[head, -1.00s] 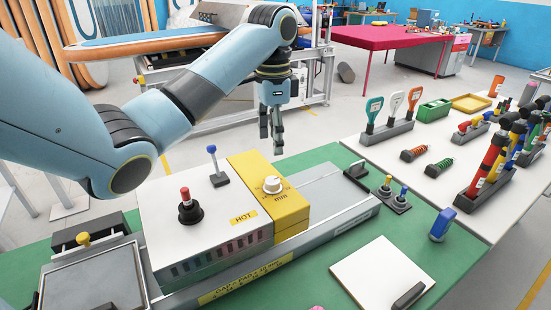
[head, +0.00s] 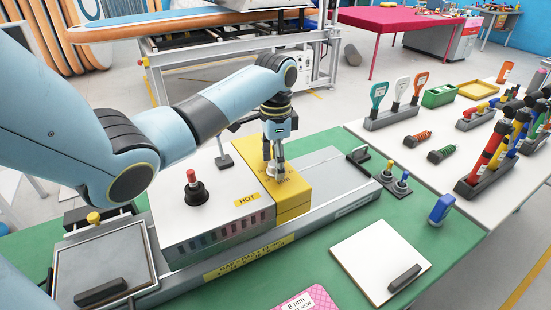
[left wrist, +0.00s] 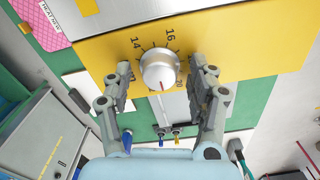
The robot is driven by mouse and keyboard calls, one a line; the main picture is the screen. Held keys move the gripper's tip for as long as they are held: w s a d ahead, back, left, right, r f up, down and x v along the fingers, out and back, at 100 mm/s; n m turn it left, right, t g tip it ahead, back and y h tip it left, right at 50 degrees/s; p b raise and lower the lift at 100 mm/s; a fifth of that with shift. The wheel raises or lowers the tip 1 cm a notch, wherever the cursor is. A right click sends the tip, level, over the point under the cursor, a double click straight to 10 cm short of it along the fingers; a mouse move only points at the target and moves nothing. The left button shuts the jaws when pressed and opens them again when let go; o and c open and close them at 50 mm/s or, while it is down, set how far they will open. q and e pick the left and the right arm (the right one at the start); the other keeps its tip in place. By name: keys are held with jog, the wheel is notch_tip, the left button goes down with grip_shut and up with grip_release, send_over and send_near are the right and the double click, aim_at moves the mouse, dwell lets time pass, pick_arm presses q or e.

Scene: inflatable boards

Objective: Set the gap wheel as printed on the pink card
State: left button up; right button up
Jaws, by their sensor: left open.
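The gap wheel (head: 272,171) is a white round knob on the yellow block (head: 292,205). In the left wrist view the wheel (left wrist: 160,70) has a red pointer line toward the bottom of the picture. The printed 14 and 16 are readable above it; other numbers are partly hidden by my fingers. The pink card (head: 308,299) lies at the bottom edge of the head view and reads "8 mm"; its lower part is cut off. My left gripper (head: 273,162) points down over the wheel, open, with one finger on each side. I cannot tell whether they touch it.
A white board (head: 380,262) lies on the green bench (head: 455,215). Two small toggles (head: 397,180) stand right of the rail. A tool table is at right.

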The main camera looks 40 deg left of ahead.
pick_arm(q)
jog(key=c, duration=1.2)
jog(key=shift+o, duration=0.2)
jog(key=shift+n, duration=0.4)
jog(key=n, duration=1.3)
jog(key=shift+r+n, duration=0.1)
jog(key=shift+n, duration=1.8)
